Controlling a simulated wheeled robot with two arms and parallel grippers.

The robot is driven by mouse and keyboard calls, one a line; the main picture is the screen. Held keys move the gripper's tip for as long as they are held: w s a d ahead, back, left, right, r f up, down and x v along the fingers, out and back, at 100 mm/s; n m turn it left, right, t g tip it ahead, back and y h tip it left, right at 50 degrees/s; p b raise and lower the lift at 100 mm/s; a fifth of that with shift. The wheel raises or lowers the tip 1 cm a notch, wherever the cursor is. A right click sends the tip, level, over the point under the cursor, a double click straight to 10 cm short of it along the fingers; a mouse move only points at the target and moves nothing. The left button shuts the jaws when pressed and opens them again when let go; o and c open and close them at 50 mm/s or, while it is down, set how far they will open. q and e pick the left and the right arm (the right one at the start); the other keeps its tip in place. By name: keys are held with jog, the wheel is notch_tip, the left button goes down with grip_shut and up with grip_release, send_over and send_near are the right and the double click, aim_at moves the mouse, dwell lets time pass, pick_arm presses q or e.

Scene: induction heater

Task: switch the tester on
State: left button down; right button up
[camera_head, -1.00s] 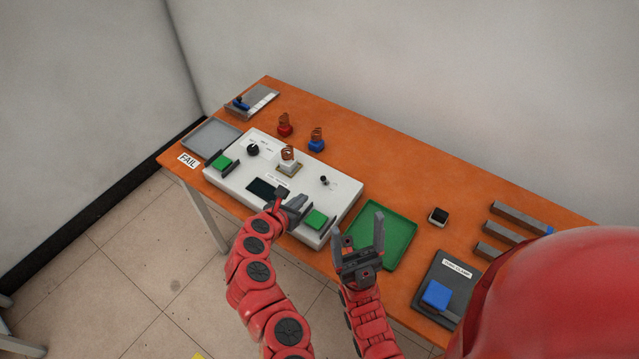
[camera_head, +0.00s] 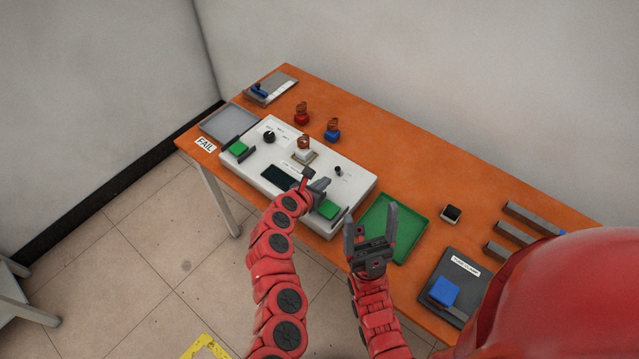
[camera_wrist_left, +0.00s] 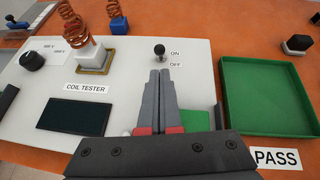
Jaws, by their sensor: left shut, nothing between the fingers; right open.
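The white coil tester (camera_head: 262,153) sits on the orange table, with a dark display (camera_head: 279,177) and a black knob (camera_head: 269,137). My left gripper (camera_head: 309,176) is shut and empty above the tester. In the left wrist view its fingertips (camera_wrist_left: 160,74) point at the switch from just in front, seemingly apart from it. My right gripper (camera_head: 370,225) is open and empty near the green tray.
A copper coil on a white base (camera_head: 304,153) stands on the tester. Red (camera_head: 302,116) and blue (camera_head: 332,132) coil pieces stand behind it. The green PASS tray (camera_head: 412,245) lies right; a grey tray (camera_head: 250,114) lies left. Green pads (camera_head: 328,209) flank the tester's front.

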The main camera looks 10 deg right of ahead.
aim_at(330, 187)
pick_arm(q)
jog(key=x, duration=0.2)
jog(key=shift+w+d+p, duration=0.2)
jog(key=shift+p, duration=0.1)
jog(key=shift+w+d+f, duration=0.2)
jog(key=shift+w+d, duration=0.15)
jog(key=shift+d, duration=0.15)
jog(key=shift+w+d+f, duration=0.15)
jog(key=shift+w+f, duration=0.2)
jog(key=shift+f, duration=0.15)
